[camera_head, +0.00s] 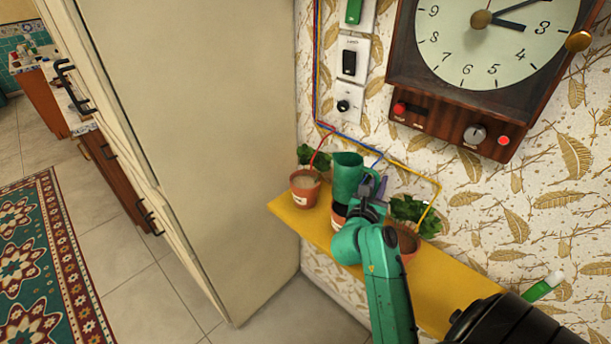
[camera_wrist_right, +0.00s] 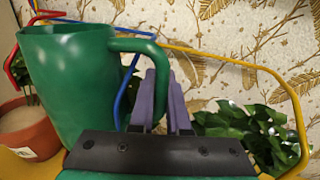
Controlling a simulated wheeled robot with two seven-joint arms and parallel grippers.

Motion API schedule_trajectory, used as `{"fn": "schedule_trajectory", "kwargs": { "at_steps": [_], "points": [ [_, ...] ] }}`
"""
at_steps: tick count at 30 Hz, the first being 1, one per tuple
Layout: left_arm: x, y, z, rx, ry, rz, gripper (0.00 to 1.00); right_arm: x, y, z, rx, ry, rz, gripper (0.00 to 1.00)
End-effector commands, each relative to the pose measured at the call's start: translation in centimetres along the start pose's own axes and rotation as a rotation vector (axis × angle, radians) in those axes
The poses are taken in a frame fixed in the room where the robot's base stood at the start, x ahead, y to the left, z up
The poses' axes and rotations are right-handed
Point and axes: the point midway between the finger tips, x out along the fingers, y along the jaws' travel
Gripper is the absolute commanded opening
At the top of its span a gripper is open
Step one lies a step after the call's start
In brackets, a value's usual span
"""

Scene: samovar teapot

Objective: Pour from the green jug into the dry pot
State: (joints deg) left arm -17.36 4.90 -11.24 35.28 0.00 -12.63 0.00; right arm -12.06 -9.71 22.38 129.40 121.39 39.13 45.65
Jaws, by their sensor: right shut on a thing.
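The green jug (camera_head: 347,175) is held upright or nearly so above the yellow shelf, in front of the patterned wall. My right gripper (camera_head: 376,188) is shut on the jug's handle, with its purple fingers beside the handle in the wrist view (camera_wrist_right: 162,100). A terracotta pot with pale, dry-looking soil (camera_head: 305,190) stands just left of the jug; it also shows at the left of the wrist view (camera_wrist_right: 28,128). A pot with dark soil (camera_head: 338,214) is partly hidden below the jug. I see no liquid flowing. My left gripper is not in view.
The yellow shelf (camera_head: 455,285) carries another pot (camera_head: 407,242) with leaves, partly behind my right arm. Red, blue and yellow wires run to the pots. A clock box (camera_head: 480,75) hangs above right. A tall cream cabinet (camera_head: 200,130) stands left of the shelf.

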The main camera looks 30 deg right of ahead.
Motion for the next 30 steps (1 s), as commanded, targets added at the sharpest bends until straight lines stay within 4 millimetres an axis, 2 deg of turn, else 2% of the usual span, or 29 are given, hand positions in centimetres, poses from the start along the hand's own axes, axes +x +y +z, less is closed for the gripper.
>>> {"fn": "schedule_trajectory", "kwargs": {
  "at_steps": [1, 5, 13, 20, 23, 30],
  "points": [
    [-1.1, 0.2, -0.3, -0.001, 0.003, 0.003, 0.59, 0.0, 0.1, 1.1, -0.018, 0.0, 0.002, 0.0],
    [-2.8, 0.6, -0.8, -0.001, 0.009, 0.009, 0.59, 0.0, 0.5, 2.2, -0.091, 0.016, 0.001, 0.0],
    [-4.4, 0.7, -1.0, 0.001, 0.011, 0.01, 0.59, 0.3, 1.8, 2.6, -0.265, 0.053, 0.0, 0.0],
    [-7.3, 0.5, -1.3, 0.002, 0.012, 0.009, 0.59, 0.5, 3.1, 5.0, -0.411, 0.081, -0.002, 0.0],
    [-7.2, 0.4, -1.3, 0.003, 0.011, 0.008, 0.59, 0.7, 3.8, 4.7, -0.475, 0.095, -0.003, 0.0],
    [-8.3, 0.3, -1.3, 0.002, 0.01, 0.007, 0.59, 1.0, 5.2, 5.2, -0.629, 0.128, -0.005, 0.0]
  ]
}}
